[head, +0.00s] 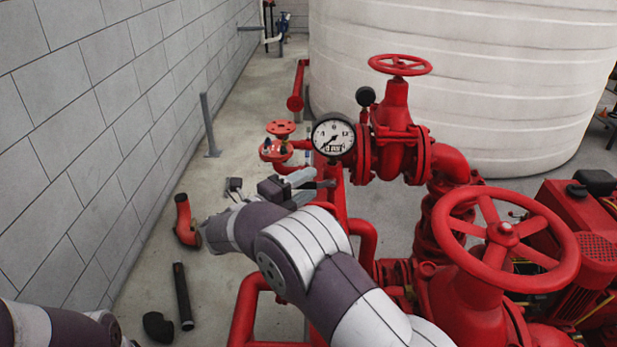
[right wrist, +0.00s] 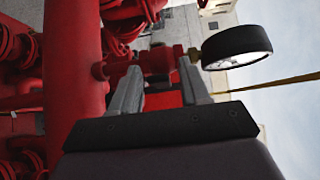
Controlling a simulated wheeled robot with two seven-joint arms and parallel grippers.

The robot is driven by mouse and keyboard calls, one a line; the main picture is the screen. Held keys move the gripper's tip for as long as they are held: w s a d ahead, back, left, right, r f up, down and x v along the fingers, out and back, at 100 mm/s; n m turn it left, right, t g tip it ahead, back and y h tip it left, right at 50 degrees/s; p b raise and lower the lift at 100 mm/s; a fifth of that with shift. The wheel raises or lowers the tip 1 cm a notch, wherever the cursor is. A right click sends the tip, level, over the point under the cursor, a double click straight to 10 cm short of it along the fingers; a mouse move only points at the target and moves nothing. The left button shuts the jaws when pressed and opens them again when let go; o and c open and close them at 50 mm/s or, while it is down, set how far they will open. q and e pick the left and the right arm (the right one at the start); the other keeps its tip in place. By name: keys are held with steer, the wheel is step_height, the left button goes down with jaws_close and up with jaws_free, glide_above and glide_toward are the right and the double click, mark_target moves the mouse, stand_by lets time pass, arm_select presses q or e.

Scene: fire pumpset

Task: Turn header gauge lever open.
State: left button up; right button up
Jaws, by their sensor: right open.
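The header gauge (head: 334,135), a round white dial with a dark rim, stands on the red pipework in the head view. In the right wrist view the gauge (right wrist: 237,48) is at upper right, seen from the side. My right gripper (head: 316,184) is just below the gauge, beside the red riser. Its two grey fingers are spread, with the tips (right wrist: 160,64) on either side of a red fitting (right wrist: 155,61) below the gauge in depth. I cannot pick out the lever clearly; the fingers and fitting may hide it. My left gripper is out of view.
A large red handwheel (head: 503,230) stands at right, and a smaller one (head: 400,64) behind the gauge. A white tank (head: 470,90) fills the back. A grey block wall (head: 90,120) bounds the left. Loose pipe pieces (head: 182,295) lie on the floor at lower left.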

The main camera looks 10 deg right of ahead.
steer(key=shift+d, duration=0.15)
steer(key=shift+s+r, duration=0.15)
jaws_close()
steer(key=shift+f+n+b, duration=0.3)
steer(key=shift+f+b, duration=0.2)
steer(key=shift+b, duration=0.35)
steer(key=shift+d+f+n+t+h+b, duration=0.15)
steer(key=shift+f+n+t+h+b, duration=0.3)
steer(key=shift+n+t+b, duration=0.7)
steer(key=shift+d+f+n+t+h+b, duration=0.25)
steer(key=shift+f+n+h+b, duration=0.4)
steer(key=shift+b, duration=1.1)
steer(key=shift+d+f+n+t+h+b, duration=0.1)
steer(key=shift+f+n+t+h+b, duration=0.15)
steer(key=shift+n+t+b, duration=0.75)
steer(key=shift+g+b, duration=0.3)
steer(key=shift+b, duration=0.15)
jaws_free()
steer(key=shift+r, duration=0.1)
